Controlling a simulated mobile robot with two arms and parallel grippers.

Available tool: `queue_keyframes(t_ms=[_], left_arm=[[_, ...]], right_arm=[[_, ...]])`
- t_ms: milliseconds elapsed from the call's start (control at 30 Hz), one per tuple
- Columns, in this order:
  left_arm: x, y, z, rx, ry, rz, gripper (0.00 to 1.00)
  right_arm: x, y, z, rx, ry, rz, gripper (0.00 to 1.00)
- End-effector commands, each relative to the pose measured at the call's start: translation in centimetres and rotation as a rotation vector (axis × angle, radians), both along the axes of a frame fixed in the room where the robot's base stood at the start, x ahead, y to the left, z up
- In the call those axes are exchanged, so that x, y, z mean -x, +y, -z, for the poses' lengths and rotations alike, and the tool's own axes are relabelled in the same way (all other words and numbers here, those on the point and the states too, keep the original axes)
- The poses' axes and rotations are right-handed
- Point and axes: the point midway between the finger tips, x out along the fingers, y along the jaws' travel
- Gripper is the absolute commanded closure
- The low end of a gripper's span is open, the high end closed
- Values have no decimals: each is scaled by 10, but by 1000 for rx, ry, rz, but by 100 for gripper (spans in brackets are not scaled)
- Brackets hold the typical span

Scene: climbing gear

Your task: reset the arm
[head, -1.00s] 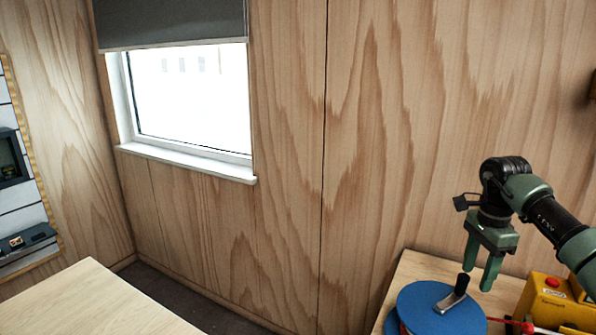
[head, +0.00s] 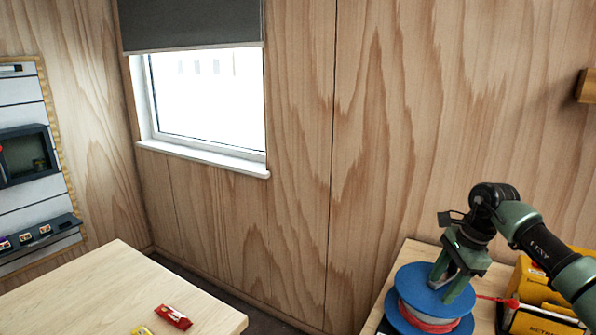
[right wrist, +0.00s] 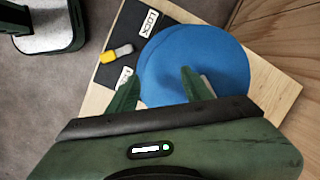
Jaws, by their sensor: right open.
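My right gripper (head: 443,290) is open, with its fingers pointing down at the upper disc of a blue spool (head: 402,284). The spool has red and white cord between its discs and stands on a wooden tabletop (head: 412,256). In the right wrist view, the open fingers (right wrist: 159,76) are spread over the blue disc (right wrist: 213,58), with nothing clearly held between them. A small grey piece (right wrist: 206,82) shows partly behind one finger. I cannot tell whether the fingertips touch the disc. My left gripper is not in view.
A yellow case (head: 537,290) stands right of the spool, a red cord (head: 494,298) beside it. A yellow-and-grey piece (right wrist: 116,53) lies near the spool. A light table (head: 95,290) at left holds a red packet (head: 173,317) and a yellow one (head: 141,331).

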Motion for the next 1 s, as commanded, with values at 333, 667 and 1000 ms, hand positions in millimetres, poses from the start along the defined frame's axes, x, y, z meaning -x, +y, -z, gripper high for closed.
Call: queue_keyframes(t_ms=[333,667,1000], left_arm=[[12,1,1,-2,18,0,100],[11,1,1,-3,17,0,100],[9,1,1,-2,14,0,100]], right_arm=[[-9,169,35,-477,-119,39,50],[26,324,-39,-1508,50,591,50],[47,220,-15,-2253,599,1732,50]])
